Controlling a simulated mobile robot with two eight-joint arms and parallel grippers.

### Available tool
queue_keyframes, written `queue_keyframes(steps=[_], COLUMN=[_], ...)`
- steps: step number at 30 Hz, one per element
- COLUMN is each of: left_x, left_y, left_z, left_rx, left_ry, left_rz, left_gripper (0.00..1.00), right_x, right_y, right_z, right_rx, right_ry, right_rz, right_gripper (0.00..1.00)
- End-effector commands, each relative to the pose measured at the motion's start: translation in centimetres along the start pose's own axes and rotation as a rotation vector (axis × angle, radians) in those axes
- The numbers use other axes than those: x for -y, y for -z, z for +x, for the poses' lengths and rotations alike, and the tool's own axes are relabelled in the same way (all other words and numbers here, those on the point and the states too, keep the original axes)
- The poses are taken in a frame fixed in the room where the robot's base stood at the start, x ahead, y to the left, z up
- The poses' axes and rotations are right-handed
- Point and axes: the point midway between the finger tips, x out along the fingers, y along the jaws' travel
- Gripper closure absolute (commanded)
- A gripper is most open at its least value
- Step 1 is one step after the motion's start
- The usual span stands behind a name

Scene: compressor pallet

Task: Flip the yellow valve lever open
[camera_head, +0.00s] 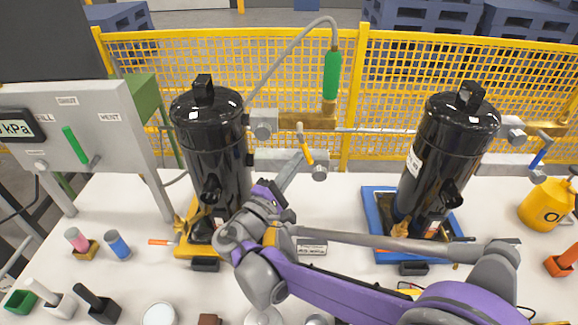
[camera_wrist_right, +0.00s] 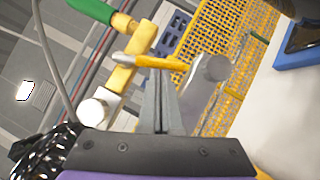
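The yellow valve lever (camera_head: 307,149) hangs tilted on the brass and grey valve piping right of the left black compressor (camera_head: 212,150). In the wrist view the lever (camera_wrist_right: 150,62) runs across just beyond my fingertips, its orange end toward the grey round fitting. My right gripper (camera_head: 292,168) reaches up to the lever from below. Its fingers (camera_wrist_right: 160,80) are together, with only a thin line between them, and the tips are at or touching the lever. I cannot tell whether they touch. The lever is not clasped between them. My left gripper is not in view.
A green-sleeved hose (camera_head: 331,75) rises above the valve. A second black compressor (camera_head: 440,160) stands on a blue tray (camera_head: 385,252) at right, with a blue lever (camera_head: 541,153) beside it. A gauge panel (camera_head: 75,125) stands at left. Yellow mesh fencing (camera_head: 390,90) closes the back.

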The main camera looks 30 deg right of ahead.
Motion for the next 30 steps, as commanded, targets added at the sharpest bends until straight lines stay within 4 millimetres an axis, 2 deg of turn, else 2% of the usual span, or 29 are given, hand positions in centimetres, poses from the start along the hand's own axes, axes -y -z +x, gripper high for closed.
queue_keyframes(steps=[9,17,30], left_x=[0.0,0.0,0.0], left_y=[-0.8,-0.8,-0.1], left_z=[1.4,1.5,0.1], left_rx=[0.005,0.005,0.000], left_ry=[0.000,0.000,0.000], left_rz=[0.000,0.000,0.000], left_gripper=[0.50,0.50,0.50], right_x=[1.0,1.0,0.3], right_y=[-1.6,-2.9,-5.0], right_z=[1.0,1.9,3.3], right_rx=[0.003,0.003,0.002], right_ry=[-0.167,-0.302,-0.297], right_rz=[-0.253,-0.456,-0.445], right_gripper=[1.00,1.00,1.00])
